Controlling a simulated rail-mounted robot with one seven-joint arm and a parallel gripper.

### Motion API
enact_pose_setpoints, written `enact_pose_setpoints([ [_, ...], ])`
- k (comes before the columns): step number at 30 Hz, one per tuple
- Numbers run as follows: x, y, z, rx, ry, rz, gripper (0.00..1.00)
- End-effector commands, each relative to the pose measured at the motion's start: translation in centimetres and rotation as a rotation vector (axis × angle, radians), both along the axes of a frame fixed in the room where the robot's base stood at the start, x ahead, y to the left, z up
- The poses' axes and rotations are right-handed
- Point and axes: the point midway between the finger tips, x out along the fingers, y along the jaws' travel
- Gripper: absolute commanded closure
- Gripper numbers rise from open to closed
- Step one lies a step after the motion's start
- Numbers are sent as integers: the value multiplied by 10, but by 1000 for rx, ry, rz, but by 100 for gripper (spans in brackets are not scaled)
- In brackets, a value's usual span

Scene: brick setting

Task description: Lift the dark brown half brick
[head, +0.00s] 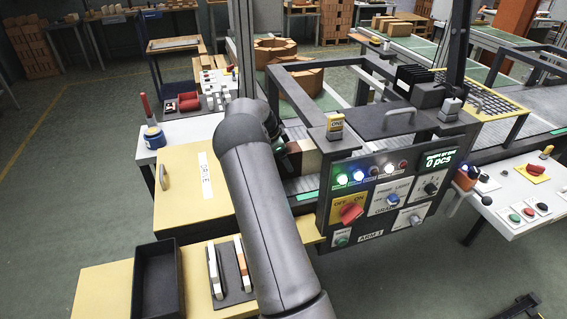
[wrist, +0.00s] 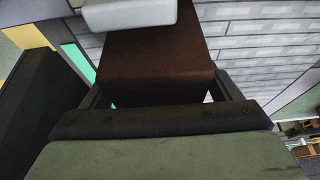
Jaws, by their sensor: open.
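The dark brown half brick (wrist: 155,62) fills the upper middle of the wrist view, its near edge facing the camera. A light grey block-like part (wrist: 128,13) covers its far end. My gripper (head: 288,154) is open at the machine, left of the control panel in the head view. It is close to the brick, but its fingertips are largely hidden by my arm, and I cannot tell whether they touch it.
The control panel (head: 385,200) with its red switch stands close to the right of my gripper. A yellow-topped drawer unit (head: 190,215) is to the left. A black bin (head: 157,285) and a dark tray (head: 231,272) with narrow pieces lie in front. A dark bolted bar (wrist: 160,120) crosses the wrist view.

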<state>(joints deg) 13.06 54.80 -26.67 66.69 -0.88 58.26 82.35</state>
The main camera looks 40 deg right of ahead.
Motion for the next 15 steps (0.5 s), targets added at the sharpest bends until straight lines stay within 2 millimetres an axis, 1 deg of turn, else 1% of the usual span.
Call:
enact_pose_setpoints([
  [1, 0, 0, 0, 0, 0, 0, 16],
  [2, 0, 0, 0, 0, 0, 0, 22],
  [3, 0, 0, 0, 0, 0, 0, 33],
  [5, 0, 0, 0, 0, 0, 0, 50],
  [6, 0, 0, 0, 0, 0, 0, 61],
  [9, 0, 0, 2, -2, -2, 0, 85],
  [15, 0, 0, 2, -2, -2, 0, 85],
])
